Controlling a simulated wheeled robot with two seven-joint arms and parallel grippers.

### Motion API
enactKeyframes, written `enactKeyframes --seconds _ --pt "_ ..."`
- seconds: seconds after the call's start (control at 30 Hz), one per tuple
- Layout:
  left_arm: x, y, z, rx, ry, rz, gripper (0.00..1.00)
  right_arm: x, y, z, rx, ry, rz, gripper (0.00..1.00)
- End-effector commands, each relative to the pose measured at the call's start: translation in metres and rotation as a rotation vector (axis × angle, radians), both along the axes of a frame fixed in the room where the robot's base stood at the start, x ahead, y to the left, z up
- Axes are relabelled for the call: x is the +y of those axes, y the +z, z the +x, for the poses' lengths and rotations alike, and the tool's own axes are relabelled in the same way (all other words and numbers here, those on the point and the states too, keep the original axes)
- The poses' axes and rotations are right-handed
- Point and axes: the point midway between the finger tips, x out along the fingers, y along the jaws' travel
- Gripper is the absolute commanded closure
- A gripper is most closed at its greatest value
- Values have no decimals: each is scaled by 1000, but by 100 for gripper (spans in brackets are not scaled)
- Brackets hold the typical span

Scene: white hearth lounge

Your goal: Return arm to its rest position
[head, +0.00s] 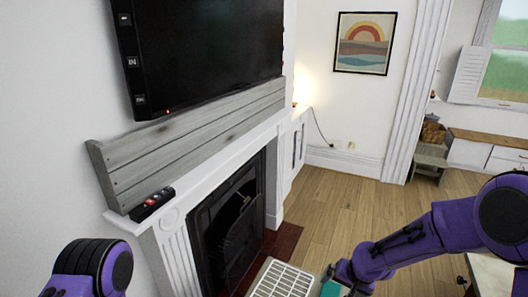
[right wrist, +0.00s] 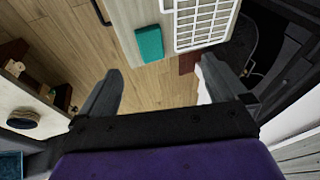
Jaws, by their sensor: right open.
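My right arm (head: 430,232) is purple and reaches in from the right edge, bent down toward the bottom middle of the head view. My right gripper (right wrist: 160,66) shows in the right wrist view with its two dark fingers wide apart.
A white grid rack (head: 284,281) and a teal item (head: 330,289) lie at the bottom middle; the teal item (right wrist: 149,44) also shows in the wrist view. The fireplace mantel (head: 205,165) holds a red-and-black object (head: 152,203). Wooden floor (head: 335,205) lies clear beyond.

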Motion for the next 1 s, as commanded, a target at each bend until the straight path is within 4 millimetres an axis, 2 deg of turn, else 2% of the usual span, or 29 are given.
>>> enactKeyframes --seconds 0.17,0.27,0.37,0.4,0.47,0.5,0.6,0.7,0.77,0.87,1.0 --pt "0 -15 0 0 0 0 5 2 -41 -13 -125 -42 14 1" --pt "0 -32 0 0 0 0 5 -7 -84 -39 -193 -91 -13 1" --pt "0 -62 0 0 0 0 5 -30 -148 -97 -233 -168 -100 1" --pt "0 -73 0 0 0 0 5 -41 -171 -124 -236 -193 -149 1" --pt "0 -90 0 1 0 -1 5 -57 -199 -167 -220 -223 -220 1" --pt "0 -100 0 1 0 -1 5 -66 -216 -196 -196 -238 -263 1" --pt "0 -120 0 1 0 -1 5 -79 -248 -259 -105 -250 -329 1" --pt "0 -133 0 1 0 -1 5 -81 -271 -302 -9 -229 -348 1" --pt "0 -138 0 1 0 -1 5 -82 -282 -315 21 -221 -354 1" --pt "0 -138 0 1 0 -1 5 -81 -285 -323 41 -217 -356 1" --pt "0 -136 0 0 0 0 5 -81 -283 -323 41 -217 -354 1"
